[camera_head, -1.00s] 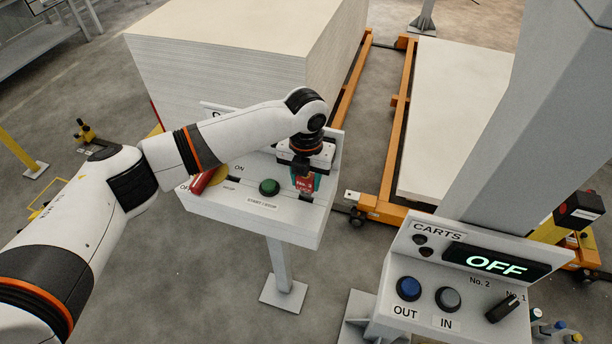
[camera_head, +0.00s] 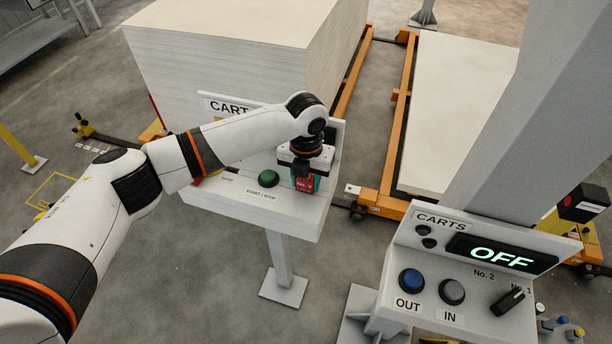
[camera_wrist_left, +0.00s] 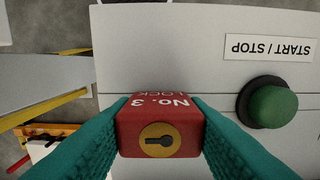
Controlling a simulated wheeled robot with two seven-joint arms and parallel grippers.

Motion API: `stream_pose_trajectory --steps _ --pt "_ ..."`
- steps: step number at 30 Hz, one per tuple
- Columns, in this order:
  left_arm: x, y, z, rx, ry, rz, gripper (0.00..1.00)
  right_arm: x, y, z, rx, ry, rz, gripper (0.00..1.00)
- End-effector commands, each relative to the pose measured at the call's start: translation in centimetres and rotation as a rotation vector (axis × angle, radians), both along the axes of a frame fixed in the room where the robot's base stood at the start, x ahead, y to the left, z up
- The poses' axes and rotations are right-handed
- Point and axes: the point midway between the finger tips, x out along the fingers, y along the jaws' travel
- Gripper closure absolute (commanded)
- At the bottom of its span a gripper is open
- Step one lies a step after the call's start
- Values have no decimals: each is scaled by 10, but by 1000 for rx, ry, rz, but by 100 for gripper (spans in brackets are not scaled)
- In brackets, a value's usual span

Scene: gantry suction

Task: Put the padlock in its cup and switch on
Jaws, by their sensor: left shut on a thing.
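My left gripper (camera_head: 305,178) is at the right part of the grey sloped panel (camera_head: 258,207). Its teal fingers are shut on the red padlock (camera_wrist_left: 160,128), one finger on each side. The padlock also shows in the head view (camera_head: 304,187). In the left wrist view its brass keyhole face and "No. 3 LOCK" lettering are visible, with the panel surface behind it. I cannot tell whether it touches the panel. The cup is not recognisable in either current view. The on/off switch is hidden behind my left arm. My right gripper is out of view.
A green start/stop button (camera_head: 268,178) is beside the padlock. A second panel (camera_head: 470,320) at lower right has blue and grey buttons, a knob and a lit "OFF" display (camera_head: 502,257). A tall board stack (camera_head: 230,70) stands behind; grey floor surrounds the posts.

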Motion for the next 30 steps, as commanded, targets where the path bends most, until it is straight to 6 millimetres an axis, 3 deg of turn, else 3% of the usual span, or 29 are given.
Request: stream_pose_trajectory --steps 1,2,6,14,19,30 --pt "0 0 -3 0 0 0 86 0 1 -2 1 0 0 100" --pt "0 0 -3 0 -1 0 59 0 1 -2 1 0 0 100" --pt "0 0 -2 0 -1 0 36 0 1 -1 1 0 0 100" --pt "0 0 -2 0 0 0 35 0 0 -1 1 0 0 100" --pt "1 -1 9 -2 -2 -1 35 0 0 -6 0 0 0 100" --pt "1 -1 83 -2 -4 0 35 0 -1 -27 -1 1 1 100"
